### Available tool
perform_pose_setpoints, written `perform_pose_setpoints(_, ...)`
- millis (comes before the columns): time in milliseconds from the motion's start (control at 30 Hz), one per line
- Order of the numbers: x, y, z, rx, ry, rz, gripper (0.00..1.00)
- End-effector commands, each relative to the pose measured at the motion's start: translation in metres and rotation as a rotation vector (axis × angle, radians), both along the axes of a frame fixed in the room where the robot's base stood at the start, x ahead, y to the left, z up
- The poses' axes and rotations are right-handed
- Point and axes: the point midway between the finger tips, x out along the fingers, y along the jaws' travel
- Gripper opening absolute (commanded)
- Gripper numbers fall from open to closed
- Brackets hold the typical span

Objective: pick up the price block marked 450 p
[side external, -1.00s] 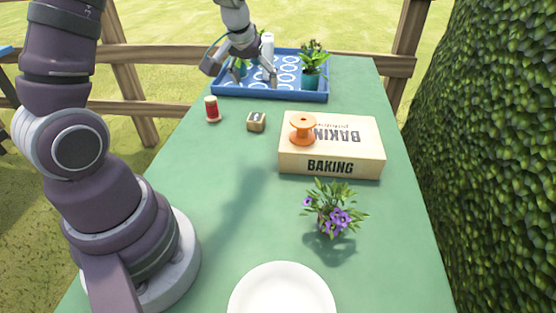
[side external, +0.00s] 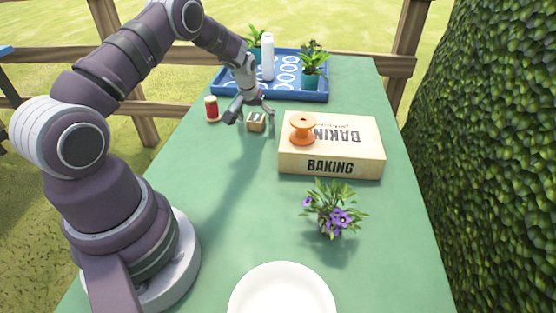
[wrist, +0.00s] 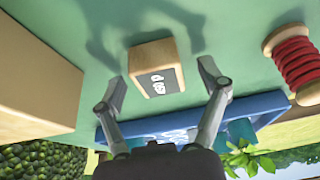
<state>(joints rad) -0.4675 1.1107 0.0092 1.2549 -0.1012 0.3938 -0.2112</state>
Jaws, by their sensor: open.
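The price block marked 450 p (wrist: 155,66) is a small wooden block with a dark label, its writing upside down in the wrist view. It sits on the green table. In the side external view the block (side external: 256,122) stands left of the baking box. My gripper (side external: 250,114) is low over the table at the block, fingers spread to either side of it. In the wrist view my gripper (wrist: 160,84) is open, with the block between and just beyond the fingertips. The fingers do not appear to touch it.
A baking box (side external: 331,166) with an orange spool (side external: 303,129) on top stands close to the right. A red spool (side external: 211,109) stands to the left. Behind is a blue tray (side external: 283,95) with plants and a white bottle. A purple flower (side external: 335,215) and white plate (side external: 282,292) are nearer.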

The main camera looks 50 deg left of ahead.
Motion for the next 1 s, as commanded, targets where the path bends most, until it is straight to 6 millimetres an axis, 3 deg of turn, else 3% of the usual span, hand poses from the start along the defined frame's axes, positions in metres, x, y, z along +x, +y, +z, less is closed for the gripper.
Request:
perform_pose_setpoints(100, 0.0, 0.0, 0.0, 0.0, 0.0, 0.0, 0.71)
perform_pose_setpoints(500, 0.0, 0.0, 0.001, 0.0, 0.0, 0.0, 0.19)
perform_pose_setpoints(800, 0.0, 0.0, 0.005, 0.001, -0.001, 0.0, 0.18)
perform_pose_setpoints(1000, 0.001, 0.0, 0.038, 0.003, -0.005, 0.001, 0.18)
